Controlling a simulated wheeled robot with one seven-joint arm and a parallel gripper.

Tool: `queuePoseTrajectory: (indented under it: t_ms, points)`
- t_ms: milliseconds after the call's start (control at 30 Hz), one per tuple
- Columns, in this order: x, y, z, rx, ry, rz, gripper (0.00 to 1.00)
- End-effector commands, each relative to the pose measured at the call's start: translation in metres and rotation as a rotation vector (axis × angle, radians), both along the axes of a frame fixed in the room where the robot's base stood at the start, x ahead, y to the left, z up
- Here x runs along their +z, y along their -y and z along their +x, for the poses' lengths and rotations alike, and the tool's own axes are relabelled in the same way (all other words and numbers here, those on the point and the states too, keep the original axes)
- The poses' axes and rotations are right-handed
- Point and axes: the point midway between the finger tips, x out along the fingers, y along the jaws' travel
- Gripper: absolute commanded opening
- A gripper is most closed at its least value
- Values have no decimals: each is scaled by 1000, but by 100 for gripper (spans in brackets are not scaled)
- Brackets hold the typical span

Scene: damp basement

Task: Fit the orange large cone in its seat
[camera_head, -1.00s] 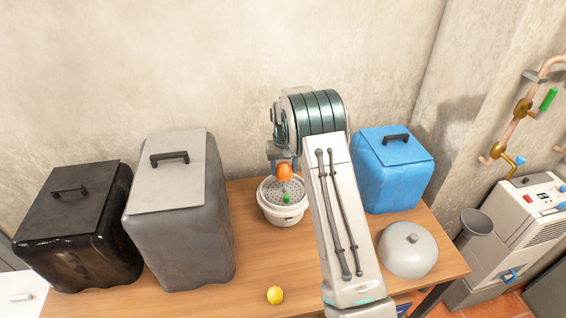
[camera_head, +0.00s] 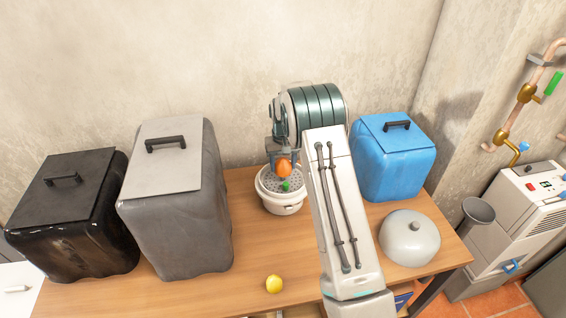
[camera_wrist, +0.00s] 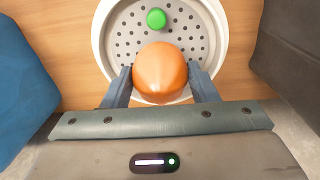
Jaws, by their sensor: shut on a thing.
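The orange large cone (camera_head: 284,169) is held in my gripper (camera_head: 283,160) above the white perforated bowl. In the wrist view the cone (camera_wrist: 160,72) sits between the two fingers of my gripper (camera_wrist: 161,84), its rounded side toward the camera. The white bowl (camera_head: 283,207) stands on the table and has a grey perforated plate with a green peg (camera_head: 286,186) on it. In the wrist view the bowl rim (camera_wrist: 222,25) surrounds the plate, and the green peg (camera_wrist: 156,18) shows beyond the cone. The cone's underside and any seat beneath it are hidden.
A grey bin (camera_head: 180,220) and a black bin (camera_head: 75,225) stand left on the wooden table (camera_head: 235,290). A blue bin (camera_head: 395,165) and a grey dome (camera_head: 409,240) stand right. A yellow ball-like thing (camera_head: 274,284) lies near the front edge.

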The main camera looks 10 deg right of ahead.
Motion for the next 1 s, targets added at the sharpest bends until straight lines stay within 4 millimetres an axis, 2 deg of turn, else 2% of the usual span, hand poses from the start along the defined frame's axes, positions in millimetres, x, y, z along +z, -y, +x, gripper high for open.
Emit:
queuePoseTrajectory:
  t_ms: [367, 1000]
  points:
    - [-4, 0, 0, 0, 0, 0, 31]
    - [-36, 0, 0, 0, -1, 0, 31]
